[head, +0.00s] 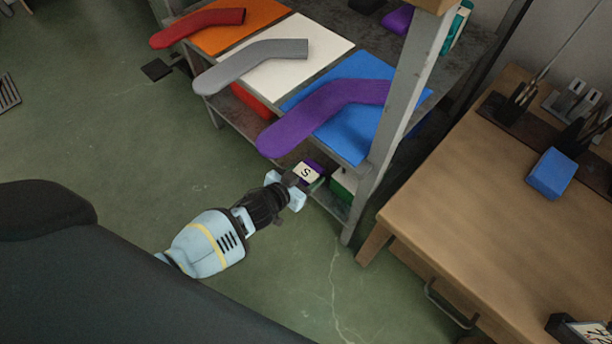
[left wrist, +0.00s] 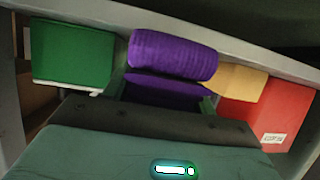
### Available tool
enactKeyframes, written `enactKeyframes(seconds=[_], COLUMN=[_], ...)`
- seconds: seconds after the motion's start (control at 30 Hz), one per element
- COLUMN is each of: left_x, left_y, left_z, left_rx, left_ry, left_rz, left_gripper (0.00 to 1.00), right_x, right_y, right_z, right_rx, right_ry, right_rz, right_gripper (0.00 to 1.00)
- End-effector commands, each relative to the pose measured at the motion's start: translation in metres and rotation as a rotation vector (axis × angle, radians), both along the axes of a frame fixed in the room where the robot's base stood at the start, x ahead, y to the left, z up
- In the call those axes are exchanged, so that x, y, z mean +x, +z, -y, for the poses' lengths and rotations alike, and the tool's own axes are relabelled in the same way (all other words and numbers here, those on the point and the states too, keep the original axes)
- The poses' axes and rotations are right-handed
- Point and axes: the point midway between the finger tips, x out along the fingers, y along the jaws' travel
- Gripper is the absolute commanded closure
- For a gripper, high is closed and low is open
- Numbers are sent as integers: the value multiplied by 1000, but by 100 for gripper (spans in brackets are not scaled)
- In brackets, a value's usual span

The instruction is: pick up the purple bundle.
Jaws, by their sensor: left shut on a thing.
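The purple bundle (left wrist: 173,55) sits between the fingers of my left gripper in the left wrist view. In the head view a bit of the purple bundle (head: 316,166) shows beside a pale tag marked "S" (head: 306,173). My left gripper (head: 299,186) is shut on the bundle at the front of the lower shelf. Whether the bundle still rests on the shelf is hard to tell. My right gripper is in neither view.
Beside the bundle are a green block (left wrist: 72,55), a yellow block (left wrist: 235,80) and a red block (left wrist: 270,110). Above, a purple sock form (head: 310,118) overhangs the blue board (head: 345,145). A grey post (head: 392,120) and wooden desk (head: 480,190) stand right.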

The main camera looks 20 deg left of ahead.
Motion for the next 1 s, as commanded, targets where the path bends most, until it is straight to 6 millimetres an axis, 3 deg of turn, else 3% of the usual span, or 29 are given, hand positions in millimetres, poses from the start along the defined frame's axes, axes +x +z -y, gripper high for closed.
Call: enactKeyframes(seconds=[0.33,0.6,1.0], left_x=[0,0,-90], left_y=[8,40,47], left_z=[-1,0,33], left_rx=[2,1,-4], left_ry=[0,0,2], left_rz=[1,3,-1], left_gripper=[68,68,68], right_x=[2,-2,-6], right_y=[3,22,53], right_z=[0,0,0], right_rx=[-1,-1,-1], right_ry=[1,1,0], right_rz=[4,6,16], right_gripper=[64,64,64])
